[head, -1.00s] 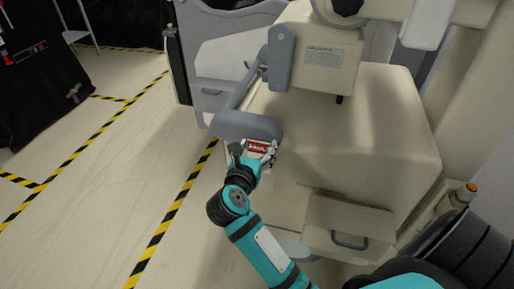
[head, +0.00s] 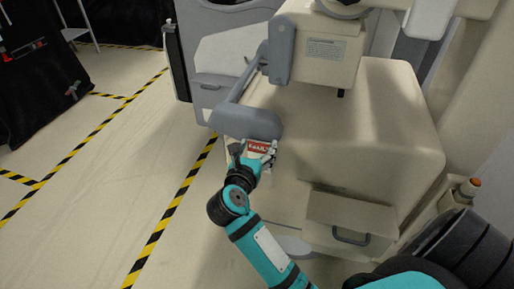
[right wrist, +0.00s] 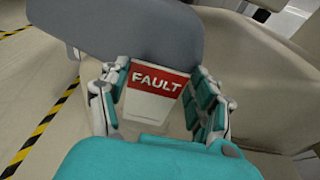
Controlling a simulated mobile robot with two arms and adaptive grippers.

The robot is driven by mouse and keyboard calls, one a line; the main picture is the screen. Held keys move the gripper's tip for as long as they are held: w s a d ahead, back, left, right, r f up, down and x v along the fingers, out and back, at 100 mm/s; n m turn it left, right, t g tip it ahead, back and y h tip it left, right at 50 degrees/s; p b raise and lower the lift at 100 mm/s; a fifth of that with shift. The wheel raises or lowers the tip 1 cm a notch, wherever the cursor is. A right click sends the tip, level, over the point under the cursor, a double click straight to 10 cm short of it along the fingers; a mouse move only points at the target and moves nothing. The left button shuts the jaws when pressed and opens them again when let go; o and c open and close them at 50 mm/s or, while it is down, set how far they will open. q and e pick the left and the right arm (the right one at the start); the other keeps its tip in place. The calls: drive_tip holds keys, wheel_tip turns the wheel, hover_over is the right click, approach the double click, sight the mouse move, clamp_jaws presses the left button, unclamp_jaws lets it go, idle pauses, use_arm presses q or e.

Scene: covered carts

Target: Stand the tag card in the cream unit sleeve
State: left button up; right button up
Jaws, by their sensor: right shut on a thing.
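The tag card (right wrist: 155,93) has a red band reading FAULT over a white lower part. It is upright between the fingers of my right gripper (right wrist: 157,88), which is shut on it. In the head view the card (head: 260,146) and right gripper (head: 254,155) are just below the grey padded bar of the cream unit (head: 385,125). I cannot make out the sleeve clearly; the fingers and card cover the area beside the unit's front. Whether the card's lower edge touches anything cannot be told. My left gripper is not in view.
The grey padded bar (head: 247,124) is close behind the card and fills the upper left of the wrist view (right wrist: 120,30). A cream box with a grey handle (head: 350,236) is at the lower right. Open floor with yellow-black tape (head: 165,225) lies to the left.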

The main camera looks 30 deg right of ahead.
drive_tip(key=o, duration=1.1)
drive_tip(key=shift+o, duration=0.2)
drive_tip(key=shift+r, duration=0.1)
